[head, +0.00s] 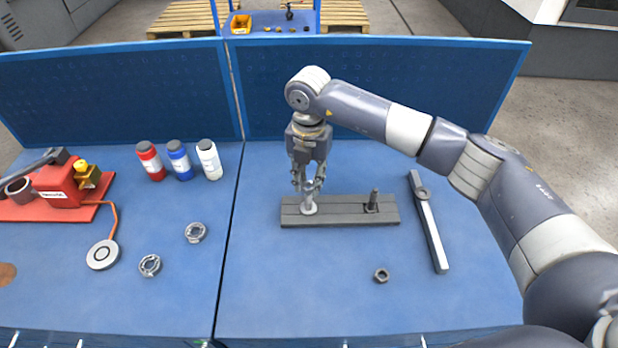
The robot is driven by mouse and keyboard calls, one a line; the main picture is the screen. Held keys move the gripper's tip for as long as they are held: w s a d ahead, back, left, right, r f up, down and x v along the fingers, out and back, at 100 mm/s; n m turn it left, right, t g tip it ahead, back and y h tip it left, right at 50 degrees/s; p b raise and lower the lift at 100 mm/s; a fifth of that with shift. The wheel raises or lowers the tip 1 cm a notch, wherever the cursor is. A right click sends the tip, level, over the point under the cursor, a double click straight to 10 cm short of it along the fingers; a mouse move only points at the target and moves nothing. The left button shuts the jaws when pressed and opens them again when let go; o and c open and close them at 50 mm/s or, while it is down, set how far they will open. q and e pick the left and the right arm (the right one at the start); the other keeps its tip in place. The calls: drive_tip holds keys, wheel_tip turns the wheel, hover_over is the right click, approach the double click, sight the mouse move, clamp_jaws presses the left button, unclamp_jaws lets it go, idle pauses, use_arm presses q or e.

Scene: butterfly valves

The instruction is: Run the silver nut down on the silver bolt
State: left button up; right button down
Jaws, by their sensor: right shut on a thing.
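The silver bolt (309,206) stands upright at the left end of a dark grey block on the right half of the table. My right gripper (308,186) points straight down over this bolt. Its fingers are shut around the upper part of the bolt, at the silver nut. The fingers largely hide the nut, and its height on the thread is hard to tell. My left gripper is not in view.
A dark bolt (374,199) stands on the right of the block (342,217). A dark nut (381,275) lies in front. A long grey wrench-like bar (433,230) lies to the right. Bottles (180,160), rings (150,265) and a red device (60,187) are left.

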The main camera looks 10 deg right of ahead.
idle(0.8)
drive_tip(key=shift+f+b, duration=0.85)
drive_tip(key=shift+b, duration=0.25)
idle(0.9)
drive_tip(key=shift+r, duration=0.1)
drive_tip(key=m+p, duration=0.1)
drive_tip(key=m, duration=0.5)
drive_tip(key=shift+s+d+p, duration=0.1)
drive_tip(key=shift+p, duration=0.25)
drive_tip(key=m+p, duration=0.1)
drive_tip(key=m, duration=0.3)
drive_tip(key=shift+m, duration=0.3)
drive_tip(key=shift+m+p, duration=0.4)
drive_tip(key=shift+m, duration=0.4)
drive_tip(key=c, duration=1.6)
unclamp_jaws()
drive_tip(key=shift+s, duration=0.1)
